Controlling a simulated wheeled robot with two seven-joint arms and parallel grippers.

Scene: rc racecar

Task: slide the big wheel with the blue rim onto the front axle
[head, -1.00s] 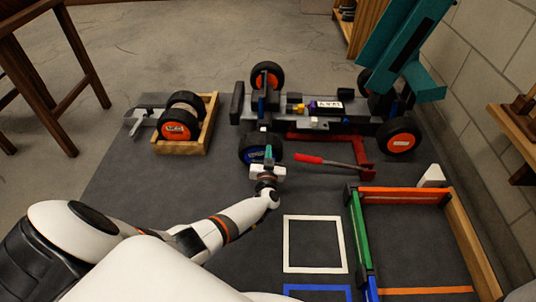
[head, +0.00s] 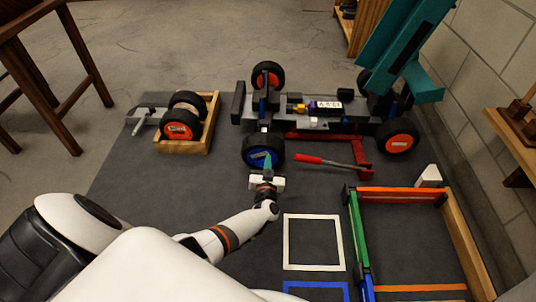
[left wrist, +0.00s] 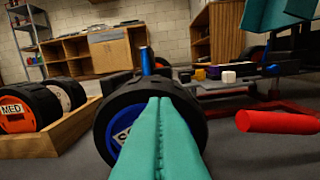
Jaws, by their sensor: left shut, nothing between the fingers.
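The big wheel with the blue rim (head: 263,151) stands upright at the near front corner of the racecar (head: 325,112), by the front axle. In the left wrist view the wheel (left wrist: 112,100) fills the middle, its blue rim partly hidden behind my fingers. My left gripper (head: 267,166) is shut and empty, its teal fingertips in front of the wheel's outer face. In the left wrist view the closed fingers (left wrist: 160,135) overlap the wheel; I cannot tell whether they touch it. The axle inside the wheel is hidden. My right gripper is not in view.
A wooden tray (head: 209,137) holds spare wheels at the left. A red jack with a handle (head: 318,160) lies right of the wheel. A white square outline (head: 286,242) and a coloured frame (head: 357,228) are on the mat nearer me. A teal upright part (head: 398,45) stands over the car's rear.

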